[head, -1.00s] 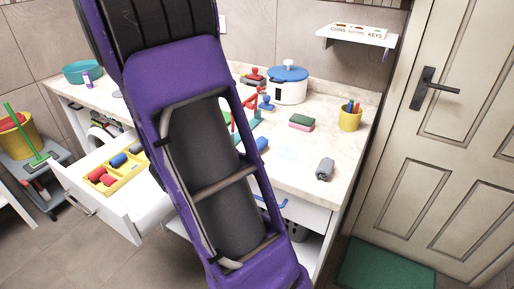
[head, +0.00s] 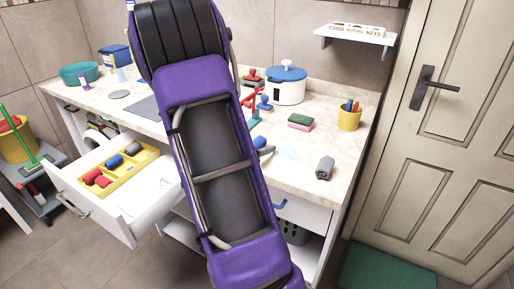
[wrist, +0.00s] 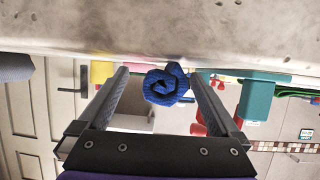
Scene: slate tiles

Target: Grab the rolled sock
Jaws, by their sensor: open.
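The rolled sock (wrist: 164,84) is blue, with its spiral end facing the wrist camera. It lies at the counter surface, which runs along the top of the wrist view. My gripper (wrist: 160,76) is open, with one finger on each side of the sock. In the head view a bit of the blue sock (head: 260,142) shows just right of my purple arm, which hides most of the gripper.
A grey roll (head: 325,168) lies near the counter's right edge. A sponge (head: 300,122), a yellow cup (head: 349,117) and a white pot (head: 288,88) stand behind. An open drawer (head: 150,200) with a yellow organizer juts out left.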

